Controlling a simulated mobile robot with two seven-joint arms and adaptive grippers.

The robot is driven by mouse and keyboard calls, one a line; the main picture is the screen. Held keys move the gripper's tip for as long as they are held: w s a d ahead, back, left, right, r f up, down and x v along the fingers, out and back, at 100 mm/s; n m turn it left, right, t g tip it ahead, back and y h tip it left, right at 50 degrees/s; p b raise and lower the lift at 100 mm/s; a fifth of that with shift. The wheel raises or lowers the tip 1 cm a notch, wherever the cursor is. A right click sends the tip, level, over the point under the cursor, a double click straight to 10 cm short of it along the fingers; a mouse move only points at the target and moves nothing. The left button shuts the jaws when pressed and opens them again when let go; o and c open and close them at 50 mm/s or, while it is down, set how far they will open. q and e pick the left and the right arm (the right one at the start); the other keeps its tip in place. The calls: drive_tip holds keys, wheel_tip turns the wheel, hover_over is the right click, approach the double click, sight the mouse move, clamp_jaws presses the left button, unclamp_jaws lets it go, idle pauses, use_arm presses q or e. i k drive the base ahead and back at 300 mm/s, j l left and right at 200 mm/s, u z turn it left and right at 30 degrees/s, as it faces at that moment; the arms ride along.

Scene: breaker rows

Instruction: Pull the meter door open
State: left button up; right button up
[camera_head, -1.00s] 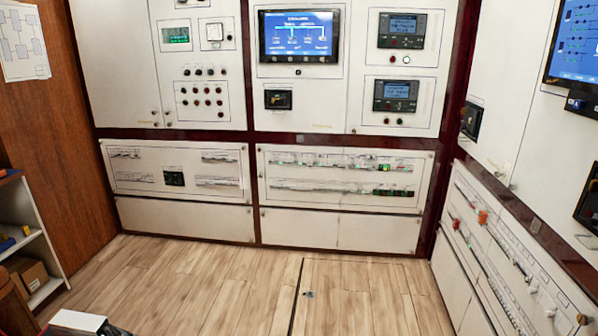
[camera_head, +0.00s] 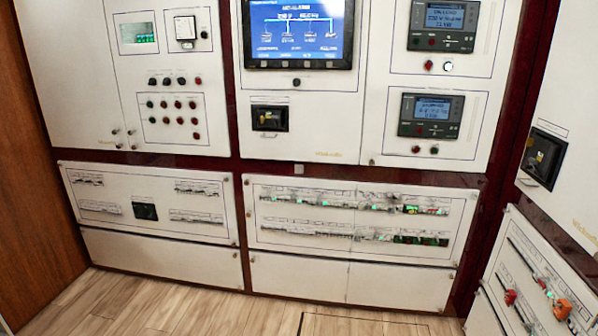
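Several white cabinet doors face me; I cannot tell for sure which one is the meter door. A door with a green-lit meter (camera_head: 138,32) and a white square gauge (camera_head: 184,28) is at the upper left and looks shut. A door with two dark display units, one above (camera_head: 443,25) and one below (camera_head: 431,115), is at the upper right and also looks shut. The middle door carries a blue screen (camera_head: 299,30). Neither gripper shows in this view.
Breaker row panels (camera_head: 360,222) run below the doors, with plain white panels (camera_head: 160,258) under them. Another cabinet (camera_head: 562,130) stands close on the right. A wooden wall (camera_head: 35,190) is at the left. The wooden floor (camera_head: 150,304) in front is clear.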

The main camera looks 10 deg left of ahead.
sight(179, 50)
drive_tip(key=i+u, duration=0.3)
drive_tip(key=i, duration=0.25)
drive_tip(key=i+u, duration=0.3)
drive_tip(key=i, duration=0.25)
drive_tip(key=i+l+u, duration=0.3)
drive_tip(key=i, duration=0.25)
